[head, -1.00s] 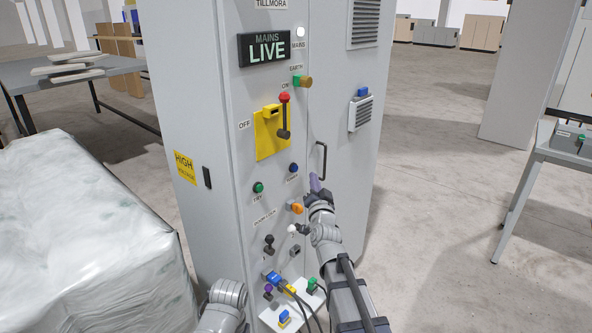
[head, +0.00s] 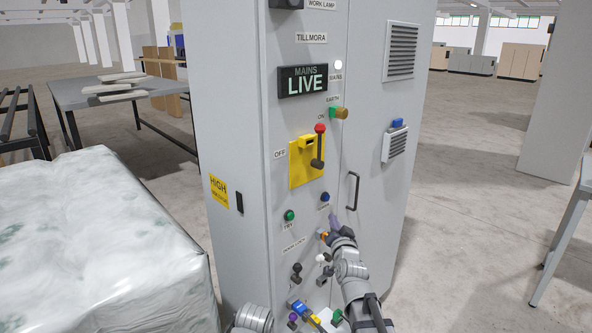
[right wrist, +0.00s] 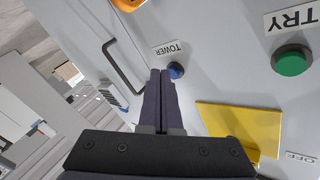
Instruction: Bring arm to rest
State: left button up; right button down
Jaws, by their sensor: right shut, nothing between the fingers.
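My right gripper (head: 335,220) is in front of the grey cabinet (head: 240,130), low on its control panel and left of the black door handle (head: 353,190). Its dark fingers are together with nothing between them. In the right wrist view the closed fingertips (right wrist: 160,76) appear close beside the blue TOWER button (right wrist: 176,70); I cannot tell whether they touch it. My left arm shows only as a grey link (head: 253,318) at the bottom edge; its gripper is out of view.
The panel carries a yellow switch plate (head: 301,174) with a red-knobbed lever (head: 319,145) up at ON, a green TRY button (head: 289,215) and a lit LIVE sign (head: 306,82). Plugs and cables sit below. A wrapped bale (head: 90,240) stands left; floor (head: 465,180) is open right.

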jog(key=s+a+f+n+g+y+p, duration=0.3)
jog(key=s+a+f+n+g+p, duration=0.2)
jog(key=s+a+f+n+g, duration=0.55)
jog(key=s+a+g+h+p, duration=0.2)
jog(key=s+g+h+p, duration=0.2)
jog(key=s, duration=1.9)
jog(key=shift+a+f+g, duration=0.15)
jog(key=shift+f+g, duration=0.2)
jog(key=shift+g, duration=1.5)
jog(key=shift+s, duration=0.1)
